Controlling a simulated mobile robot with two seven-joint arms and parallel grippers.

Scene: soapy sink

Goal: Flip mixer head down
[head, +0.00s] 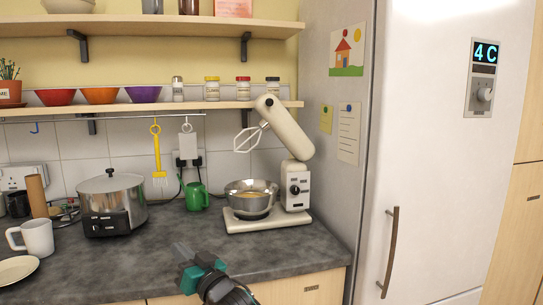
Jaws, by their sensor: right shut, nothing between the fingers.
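The cream stand mixer (294,188) stands on the counter near its right end, beside the fridge. My right gripper (184,254) comes in from the bottom, over the counter's front part, shut and empty. It is to the left of and in front of the mixer, apart from it. My left gripper is not in view.
A slow cooker (113,204), a white mug (37,237) and a plate (17,269) are farther left. A shelf (150,108) with bowls and jars runs close behind the raised head. The fridge (440,150) closes off the right.

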